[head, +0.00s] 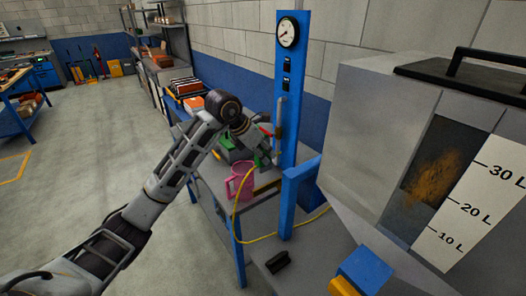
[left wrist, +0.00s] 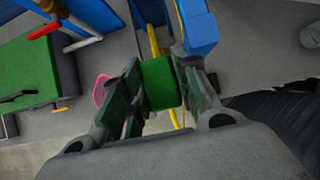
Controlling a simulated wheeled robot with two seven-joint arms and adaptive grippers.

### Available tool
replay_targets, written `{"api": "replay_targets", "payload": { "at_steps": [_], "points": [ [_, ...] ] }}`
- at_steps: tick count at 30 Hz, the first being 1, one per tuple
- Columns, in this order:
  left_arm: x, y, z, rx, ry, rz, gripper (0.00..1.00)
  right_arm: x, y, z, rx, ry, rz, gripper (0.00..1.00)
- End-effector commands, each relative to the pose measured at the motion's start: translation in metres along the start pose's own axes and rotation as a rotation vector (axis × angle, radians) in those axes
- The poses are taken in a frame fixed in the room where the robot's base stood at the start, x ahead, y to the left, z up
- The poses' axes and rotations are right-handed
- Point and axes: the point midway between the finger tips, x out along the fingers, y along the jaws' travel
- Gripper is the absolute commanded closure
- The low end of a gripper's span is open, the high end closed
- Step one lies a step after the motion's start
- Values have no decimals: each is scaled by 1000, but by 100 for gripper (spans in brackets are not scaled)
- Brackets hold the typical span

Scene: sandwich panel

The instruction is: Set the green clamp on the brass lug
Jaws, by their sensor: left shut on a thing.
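My left gripper (head: 265,156) is beside the blue post, above the grey bench. In the left wrist view the gripper (left wrist: 160,88) is shut on the green clamp (left wrist: 160,82), which sits between its two dark finger pads. In the head view the clamp is mostly hidden by the gripper and cannot be told clearly. A small brass-brown piece (head: 278,132) on the grey bar of the post looks like the brass lug; the clamp appears apart from it. My right gripper is in neither view.
The blue post (head: 291,75) carries a gauge (head: 287,32). A pink mug (head: 239,182) stands on the bench near a yellow hose (head: 236,214). A green box (left wrist: 28,75) lies left in the wrist view. A large grey tank (head: 375,110) blocks the right side.

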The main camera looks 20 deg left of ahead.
Motion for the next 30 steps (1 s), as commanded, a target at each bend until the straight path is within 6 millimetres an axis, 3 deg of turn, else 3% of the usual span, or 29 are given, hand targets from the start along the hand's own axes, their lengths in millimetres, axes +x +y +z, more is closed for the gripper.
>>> {"api": "replay_targets", "payload": {
  "at_steps": [30],
  "points": [
    [42,0,-27,0,-1,0,98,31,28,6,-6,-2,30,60]
  ]
}}
